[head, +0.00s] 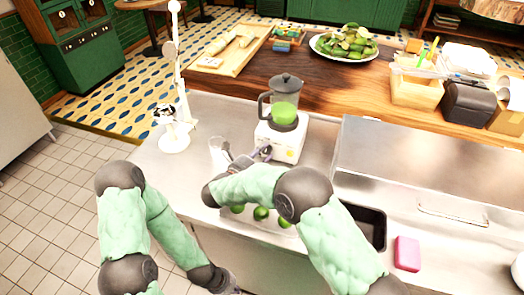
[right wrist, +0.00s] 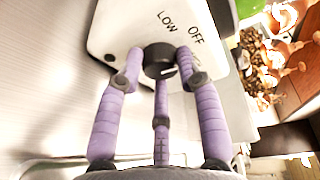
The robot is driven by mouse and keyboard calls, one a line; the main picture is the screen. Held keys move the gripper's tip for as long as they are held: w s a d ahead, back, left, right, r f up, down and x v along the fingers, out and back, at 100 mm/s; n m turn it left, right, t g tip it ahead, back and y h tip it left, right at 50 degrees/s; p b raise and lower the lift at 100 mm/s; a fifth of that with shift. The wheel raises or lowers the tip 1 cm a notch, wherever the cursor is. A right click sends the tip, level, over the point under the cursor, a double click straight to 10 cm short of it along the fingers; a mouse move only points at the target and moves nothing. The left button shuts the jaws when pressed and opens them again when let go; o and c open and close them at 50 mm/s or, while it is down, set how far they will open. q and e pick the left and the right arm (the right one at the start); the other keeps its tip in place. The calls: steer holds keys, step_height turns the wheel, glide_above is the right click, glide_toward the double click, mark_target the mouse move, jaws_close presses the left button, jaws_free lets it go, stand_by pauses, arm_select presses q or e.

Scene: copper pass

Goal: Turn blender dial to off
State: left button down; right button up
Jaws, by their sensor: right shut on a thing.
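The blender (head: 282,130) stands upright on the steel counter, with a white base, a dark lid and handle, and green contents in its jug. In the right wrist view its dark dial (right wrist: 158,60) is on the white base (right wrist: 140,25), beside the printed words LOW and OFF. A pale mark shows on the dial's lower right edge; the dial's exact setting is unclear. My right gripper (right wrist: 160,78) has purple fingers closed around the dial. It also shows at the blender's base in the head view (head: 262,154). My left gripper (head: 226,284) hangs low beside the counter, its fingers unclear.
A clear glass (head: 218,154) stands left of my right gripper. Several green limes (head: 261,213) lie in front, partly hidden by my arm. A white stand (head: 174,140) is at the counter's left edge. A black tray (head: 373,228) and pink block (head: 407,254) lie right.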

steer(key=shift+n+h, duration=0.3)
steer(key=shift+n, duration=0.6)
steer(key=o, duration=1.1)
steer(key=shift+d, duration=0.1)
steer(key=shift+o, duration=0.2)
step_height(320, 180, up, 10)
steer(key=shift+f, duration=0.1)
